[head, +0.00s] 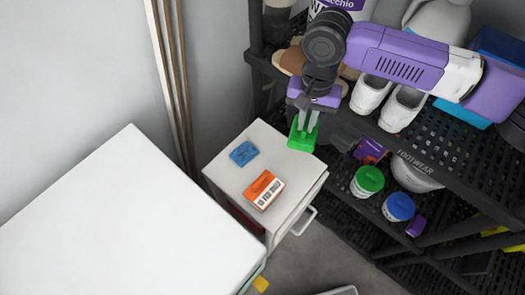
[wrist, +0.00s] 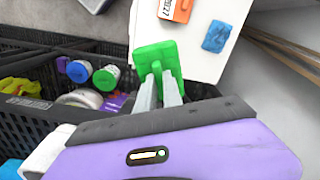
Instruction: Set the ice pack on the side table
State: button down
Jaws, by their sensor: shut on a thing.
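My gripper (head: 306,122) is shut on a flat green block (head: 302,138), which also shows between the fingertips in the wrist view (wrist: 158,57). The block may be the ice pack; no label can be read on it. It appears at the back right edge of the small white side table (head: 225,172), partly overlapping the top in the picture. I cannot tell whether it touches the table. The table's bare top also shows in the wrist view (wrist: 200,25). A small blue textured block (head: 243,153) and an orange-and-white box (head: 264,189) lie on the table.
A black shelf rack (head: 440,155) stands right of the table, with white shoes (head: 385,100) and lidded tubs (head: 368,181). A larger white surface (head: 125,225) fills the lower left. Brown poles (head: 172,80) stand by the wall. The table's front left top is clear.

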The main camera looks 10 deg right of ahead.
aim_at(299, 133)
jog(key=shift+w+a+r, duration=0.1)
jog(key=shift+w+r, duration=0.4)
jog(key=shift+r, duration=0.05)
jog(key=shift+w+a+f+m, duration=0.1)
jog(key=shift+w+f+m, duration=0.05)
jog(key=shift+m, duration=0.15)
notch_tip(299, 133, down, 19)
jog(key=shift+f+p, duration=0.2)
jog(key=shift+p, duration=0.7)
jog(key=shift+f, duration=0.1)
jog(key=c, duration=1.5)
grip_release()
notch_tip(299, 133, up, 12)
jog(key=shift+r+b, duration=0.15)
jog(key=shift+b, duration=0.65)
jog(key=shift+a, duration=0.1)
